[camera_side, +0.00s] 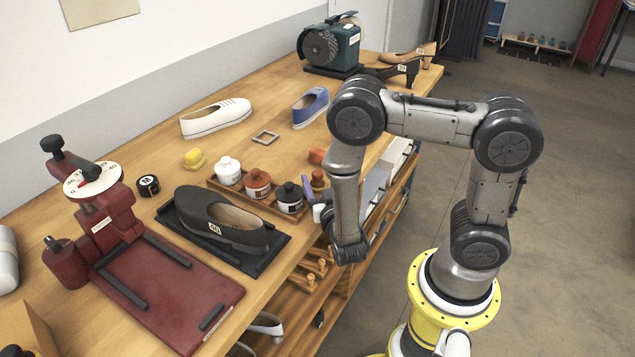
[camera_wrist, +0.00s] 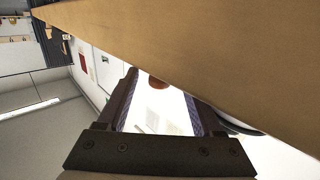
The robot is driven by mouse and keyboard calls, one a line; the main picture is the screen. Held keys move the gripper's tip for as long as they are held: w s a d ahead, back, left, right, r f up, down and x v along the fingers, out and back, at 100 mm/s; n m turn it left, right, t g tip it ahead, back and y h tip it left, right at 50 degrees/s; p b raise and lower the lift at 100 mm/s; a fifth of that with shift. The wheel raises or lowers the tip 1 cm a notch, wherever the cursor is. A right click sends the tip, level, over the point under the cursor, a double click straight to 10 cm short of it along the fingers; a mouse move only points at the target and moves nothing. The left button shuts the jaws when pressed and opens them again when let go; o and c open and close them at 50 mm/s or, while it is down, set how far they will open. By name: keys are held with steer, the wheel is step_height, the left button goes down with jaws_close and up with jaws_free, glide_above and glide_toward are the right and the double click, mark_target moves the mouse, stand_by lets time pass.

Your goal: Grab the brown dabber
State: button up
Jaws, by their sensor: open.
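In the wrist view my gripper (camera_wrist: 163,92) is open with nothing held. A small reddish-brown round thing (camera_wrist: 158,82) shows between the fingers, partly hidden by a wooden surface (camera_wrist: 200,50); I cannot tell if it is the dabber. Contact is not visible.
A white jar (camera_side: 228,171) and a brown jar (camera_side: 257,184) share the tray. A dark shoe (camera_side: 222,222) on a black mat is to the left.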

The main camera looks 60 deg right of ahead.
steer(key=shift+x, duration=1)
steer(key=shift+c, duration=0.3)
jaws_close()
